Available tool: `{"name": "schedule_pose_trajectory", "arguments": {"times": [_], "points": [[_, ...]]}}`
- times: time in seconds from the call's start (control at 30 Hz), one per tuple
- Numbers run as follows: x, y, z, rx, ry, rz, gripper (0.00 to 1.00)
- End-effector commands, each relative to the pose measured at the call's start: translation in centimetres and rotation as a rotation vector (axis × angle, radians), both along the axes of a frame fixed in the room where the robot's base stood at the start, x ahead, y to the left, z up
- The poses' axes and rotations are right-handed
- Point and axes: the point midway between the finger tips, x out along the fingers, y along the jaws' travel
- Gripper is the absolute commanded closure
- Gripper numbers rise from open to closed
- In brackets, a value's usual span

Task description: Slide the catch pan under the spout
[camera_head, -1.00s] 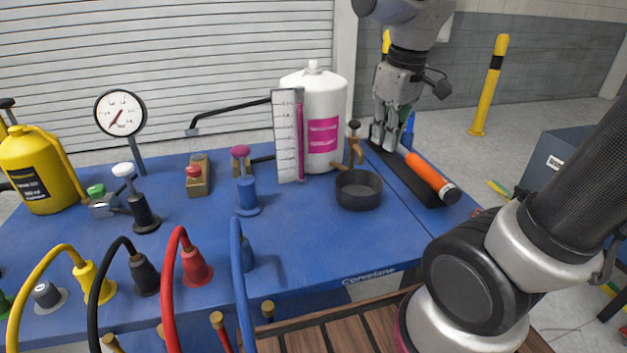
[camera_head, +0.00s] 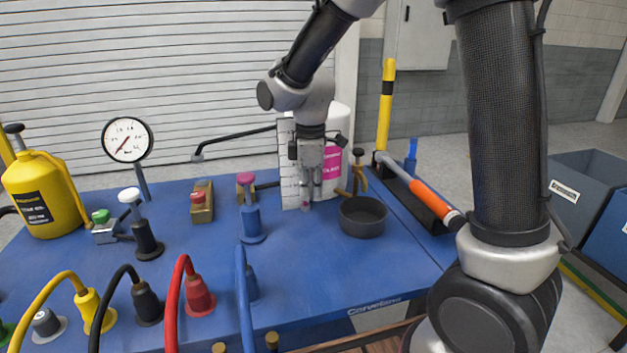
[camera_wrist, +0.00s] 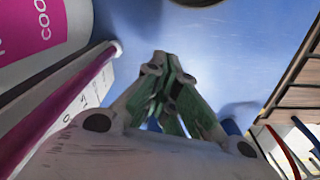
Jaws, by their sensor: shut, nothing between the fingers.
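The catch pan (camera_head: 363,217), a dark round shallow pan, sits on the blue bench just in front of the spout. The brass-coloured spout (camera_head: 343,193) with a dark-knobbed tap (camera_head: 359,170) comes off the right of the white tank (camera_head: 341,150). My gripper (camera_head: 308,198) points down in front of the tank and gauge, left of the pan and apart from it. Its fingers are shut and empty; they also show in the wrist view (camera_wrist: 162,62). A dark rim of the pan (camera_wrist: 195,2) shows at the top of that view.
An orange-handled tool (camera_head: 428,194) lies in a black tray at right. The bench in front of the pan is clear.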

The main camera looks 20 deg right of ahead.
Motion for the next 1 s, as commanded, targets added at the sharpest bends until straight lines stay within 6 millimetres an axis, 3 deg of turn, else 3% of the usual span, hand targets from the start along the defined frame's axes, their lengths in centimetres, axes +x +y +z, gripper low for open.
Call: {"name": "schedule_pose_trajectory", "arguments": {"times": [0.23, 0.5, 1.0], "points": [[-0.1, -0.3, -5.1, -0.001, 0.002, -0.003, 1.00], [-0.9, -3.5, -4.7, 0.000, 0.000, -0.004, 1.00], [-1.1, -4.5, -4.7, 0.000, 0.000, -0.004, 1.00]]}}
